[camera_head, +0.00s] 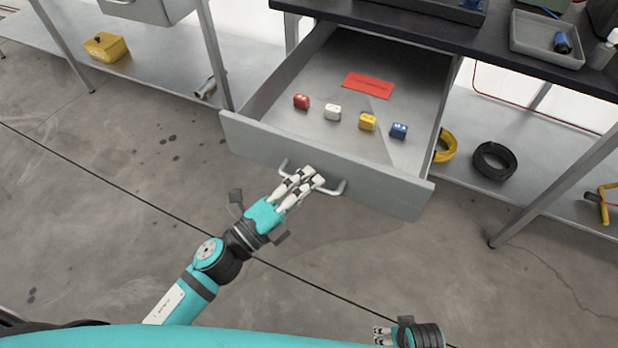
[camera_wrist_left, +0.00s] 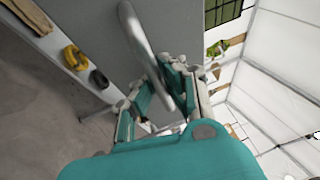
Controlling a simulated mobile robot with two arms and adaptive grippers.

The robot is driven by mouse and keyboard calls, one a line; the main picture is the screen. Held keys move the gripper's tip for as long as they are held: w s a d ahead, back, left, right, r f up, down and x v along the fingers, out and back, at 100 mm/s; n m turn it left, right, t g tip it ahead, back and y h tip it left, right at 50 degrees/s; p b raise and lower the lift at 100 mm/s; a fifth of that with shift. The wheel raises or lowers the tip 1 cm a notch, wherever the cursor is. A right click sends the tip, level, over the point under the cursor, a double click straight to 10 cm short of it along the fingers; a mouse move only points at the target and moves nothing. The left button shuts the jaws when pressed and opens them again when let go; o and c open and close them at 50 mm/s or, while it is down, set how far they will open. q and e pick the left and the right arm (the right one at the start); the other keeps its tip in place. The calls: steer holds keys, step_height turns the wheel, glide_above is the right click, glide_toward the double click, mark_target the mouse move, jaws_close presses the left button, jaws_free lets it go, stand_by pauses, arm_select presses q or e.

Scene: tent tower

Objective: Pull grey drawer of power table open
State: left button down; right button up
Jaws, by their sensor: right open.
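The grey drawer (camera_head: 270,142) of the power table (camera_head: 400,24) stands well out from under the dark tabletop, its inside in open view. A bar handle (camera_head: 336,189) is on its front panel. My left gripper (camera_head: 308,178) is at the middle of this handle, with its fingers closed around the bar. In the left wrist view the handle (camera_wrist_left: 140,42) runs down between the fingers of the left gripper (camera_wrist_left: 172,80). My right gripper (camera_head: 381,334) is low at the bottom edge, open and empty, away from the drawer.
A table leg (camera_head: 555,180) stands right. Coils (camera_head: 495,160) lie on the lower shelf. The floor before the drawer is clear.

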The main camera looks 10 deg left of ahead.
arm_select(q)
steer(key=shift+f, duration=0.2)
steer(key=c, duration=1.4)
jaws_free()
steer(key=shift+r, duration=0.1)
steer(key=shift+a, duration=0.15)
steer(key=v, duration=1.1)
steer(key=shift+s+a, duration=0.15)
steer(key=shift+s, duration=0.25)
